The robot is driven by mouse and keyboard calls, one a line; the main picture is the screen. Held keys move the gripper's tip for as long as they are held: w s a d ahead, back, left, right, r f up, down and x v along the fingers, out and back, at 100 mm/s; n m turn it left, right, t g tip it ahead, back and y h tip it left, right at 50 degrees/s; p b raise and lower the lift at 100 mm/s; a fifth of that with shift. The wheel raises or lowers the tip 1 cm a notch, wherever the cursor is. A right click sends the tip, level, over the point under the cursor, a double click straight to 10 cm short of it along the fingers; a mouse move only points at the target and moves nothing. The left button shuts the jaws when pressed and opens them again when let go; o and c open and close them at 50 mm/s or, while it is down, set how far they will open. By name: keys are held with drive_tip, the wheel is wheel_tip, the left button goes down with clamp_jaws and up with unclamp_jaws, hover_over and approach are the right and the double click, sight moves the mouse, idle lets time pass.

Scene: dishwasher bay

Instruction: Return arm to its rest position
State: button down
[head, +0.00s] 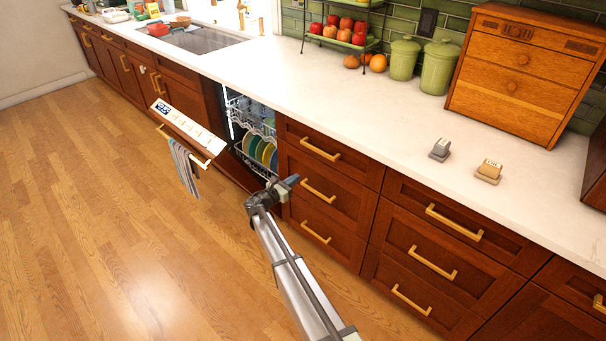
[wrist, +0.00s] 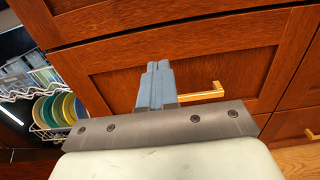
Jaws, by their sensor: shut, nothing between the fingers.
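My gripper (head: 290,182) is at the end of my arm, low in front of the wooden drawer fronts just right of the open dishwasher. In the wrist view its two blue-grey fingers (wrist: 156,84) are together with nothing between them. Behind the fingers is a drawer front with a brass handle (wrist: 203,95), partly hidden by the gripper. I cannot tell the exact gap between the fingertips and the drawer.
The dishwasher door (head: 187,127) hangs partly open with a towel (head: 184,166) on it. Its lower rack holds several coloured plates (head: 262,152). Drawer handles (head: 320,150) stick out nearby. The wooden floor (head: 110,220) on the left is clear.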

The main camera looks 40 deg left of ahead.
drive_tip(key=shift+s, duration=1.6)
